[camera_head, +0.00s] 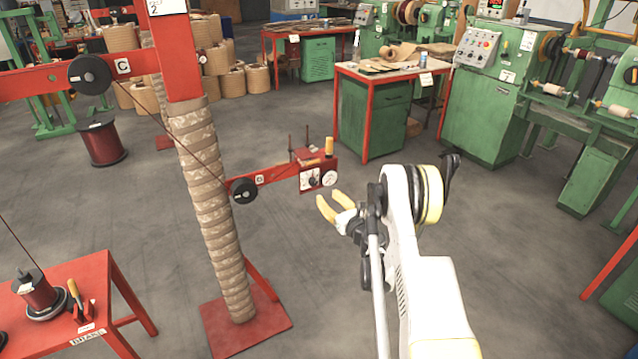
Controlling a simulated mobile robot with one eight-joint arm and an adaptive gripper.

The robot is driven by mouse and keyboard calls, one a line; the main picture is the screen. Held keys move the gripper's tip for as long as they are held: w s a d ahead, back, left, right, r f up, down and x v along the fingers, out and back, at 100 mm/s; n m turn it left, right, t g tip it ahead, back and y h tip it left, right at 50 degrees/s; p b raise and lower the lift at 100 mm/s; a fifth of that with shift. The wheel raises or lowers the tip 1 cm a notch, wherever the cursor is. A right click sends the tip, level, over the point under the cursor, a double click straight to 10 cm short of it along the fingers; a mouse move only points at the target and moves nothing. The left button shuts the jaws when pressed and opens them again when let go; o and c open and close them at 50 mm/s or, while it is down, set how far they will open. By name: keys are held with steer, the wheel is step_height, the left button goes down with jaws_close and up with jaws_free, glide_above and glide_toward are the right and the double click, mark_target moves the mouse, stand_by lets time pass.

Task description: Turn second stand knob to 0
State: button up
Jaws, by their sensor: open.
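A red stand (182,60) with a wrapped column stands left of centre, with a "2" label at its top. Its lower red arm (275,175) reaches right and ends in a red box (318,160). The box face carries a small dark knob (313,181) between white dials; its setting is too small to read. My gripper (326,205), with yellow fingers, is just below and right of the box. It is open and empty, apart from the knob, with its fingers pointing left.
A red table (70,285) with a spool is at lower left. A green cabinet table (375,115) stands behind my arm, and green winding machines (490,95) are at right. A black pulley (243,191) hangs on the stand's lower arm. Open grey floor surrounds the stand.

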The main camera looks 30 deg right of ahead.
mark_target(314, 184)
steer(key=w+b, duration=0.1)
steer(key=w, duration=0.2)
steer(key=w+b, duration=0.1)
steer(key=w, duration=0.2)
steer(key=w+b, duration=0.1)
steer(key=w, duration=0.2)
steer(key=shift+a+f, duration=0.15)
steer(key=shift+a, duration=0.15)
steer(key=shift+w, duration=0.75)
steer(key=shift+r, duration=0.2)
jaws_close()
